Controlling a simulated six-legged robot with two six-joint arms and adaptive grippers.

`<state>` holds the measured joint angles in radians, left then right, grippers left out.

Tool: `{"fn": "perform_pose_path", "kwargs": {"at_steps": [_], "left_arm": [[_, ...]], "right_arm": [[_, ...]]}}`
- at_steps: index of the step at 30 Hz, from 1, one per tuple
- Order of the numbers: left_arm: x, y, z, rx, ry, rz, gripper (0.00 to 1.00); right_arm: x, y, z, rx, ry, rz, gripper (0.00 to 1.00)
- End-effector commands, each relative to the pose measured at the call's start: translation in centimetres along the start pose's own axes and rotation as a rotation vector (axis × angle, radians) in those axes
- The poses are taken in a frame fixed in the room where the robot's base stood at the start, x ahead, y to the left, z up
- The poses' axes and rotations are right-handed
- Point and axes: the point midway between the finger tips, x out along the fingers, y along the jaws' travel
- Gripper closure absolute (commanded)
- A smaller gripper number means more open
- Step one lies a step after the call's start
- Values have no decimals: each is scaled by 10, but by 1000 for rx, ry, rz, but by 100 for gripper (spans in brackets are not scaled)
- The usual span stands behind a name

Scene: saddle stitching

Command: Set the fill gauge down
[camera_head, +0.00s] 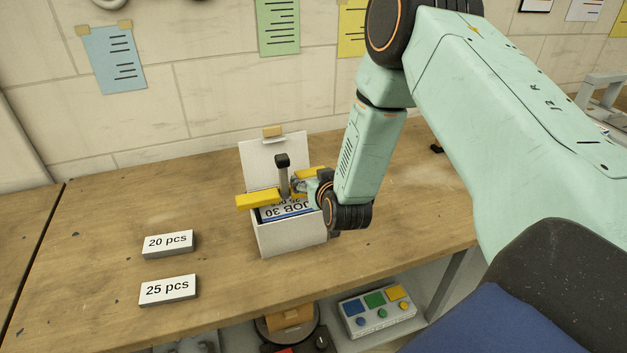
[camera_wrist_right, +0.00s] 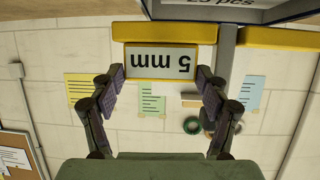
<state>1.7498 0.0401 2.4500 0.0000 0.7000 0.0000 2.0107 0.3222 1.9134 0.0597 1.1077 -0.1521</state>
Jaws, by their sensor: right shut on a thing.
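The fill gauge is a yellow bar (camera_head: 258,200) with a grey, black-topped post (camera_head: 283,172). It lies across the open top of a white box (camera_head: 290,238), whose lid is up; I cannot tell whether it touches the rim. A card reading JOB 30 shows in the box. My right gripper (camera_head: 301,187) is shut on the gauge at the box. In the right wrist view, the gripper's fingers (camera_wrist_right: 160,82) stand either side of the gauge's "5 mm" plate (camera_wrist_right: 161,62), seen upside down. My left gripper is not in view.
A "20 pcs" block (camera_head: 168,244) and a "25 pcs" block (camera_head: 168,290) stand left of the box on the wooden bench (camera_head: 110,215). The bench further left is clear. A button panel (camera_head: 376,311) sits below the front edge. Notes hang on the wall behind.

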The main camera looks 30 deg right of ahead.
Motion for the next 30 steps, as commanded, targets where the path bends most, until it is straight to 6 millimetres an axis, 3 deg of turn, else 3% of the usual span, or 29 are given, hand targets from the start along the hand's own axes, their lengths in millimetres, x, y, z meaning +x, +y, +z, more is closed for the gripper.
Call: {"fn": "perform_pose_path", "kwargs": {"at_steps": [19,20,27,30], "left_arm": [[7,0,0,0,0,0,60],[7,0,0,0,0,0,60],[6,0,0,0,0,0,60],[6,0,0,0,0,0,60]], "right_arm": [[6,-2,12,1,4,0,70],[6,-2,13,0,1,0,24],[5,-1,12,0,0,0,4],[5,-1,12,1,0,0,2]]}}
